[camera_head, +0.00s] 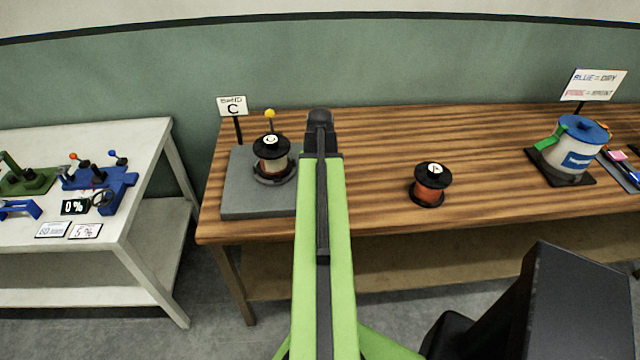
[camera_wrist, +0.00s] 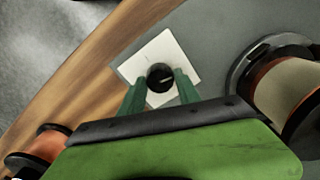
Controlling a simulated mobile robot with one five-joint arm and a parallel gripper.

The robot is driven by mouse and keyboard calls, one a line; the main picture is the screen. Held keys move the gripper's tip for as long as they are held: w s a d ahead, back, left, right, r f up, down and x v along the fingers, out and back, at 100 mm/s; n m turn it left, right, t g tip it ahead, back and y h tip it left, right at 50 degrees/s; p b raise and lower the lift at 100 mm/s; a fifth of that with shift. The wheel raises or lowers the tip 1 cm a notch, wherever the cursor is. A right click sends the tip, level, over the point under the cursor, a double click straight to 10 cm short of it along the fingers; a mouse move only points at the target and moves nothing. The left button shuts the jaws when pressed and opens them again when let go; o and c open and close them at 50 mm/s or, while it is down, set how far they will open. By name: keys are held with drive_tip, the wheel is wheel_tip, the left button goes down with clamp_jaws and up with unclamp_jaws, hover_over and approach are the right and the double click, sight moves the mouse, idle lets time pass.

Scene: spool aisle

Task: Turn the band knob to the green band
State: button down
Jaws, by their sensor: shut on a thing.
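In the wrist view, the band knob (camera_wrist: 159,73) is a small round black knob with a pale pointer line. It sits on a white square plate (camera_wrist: 171,46) on a grey base (camera_wrist: 218,35). The two green fingers of my gripper (camera_wrist: 159,80) stand on either side of the knob and are shut on it. No green band or other colour band can be made out on the plate. In the head view my arm hides the knob, its plate and the fingers.
Another spool (camera_head: 430,188) stands on the wooden bench (camera_head: 490,150). A blue-lidded pot (camera_head: 573,158) is at right. A white table (camera_head: 140,150) with devices is at left.

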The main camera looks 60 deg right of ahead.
drive_tip(key=m, duration=0.5)
idle(0.5)
drive_tip(key=c, duration=0.9)
unclamp_jaws()
drive_tip(key=shift+o, duration=0.2)
wheel_tip(320, 180, up, 17)
drive_tip(key=p, duration=1.7)
drive_tip(key=shift+r, duration=0.2)
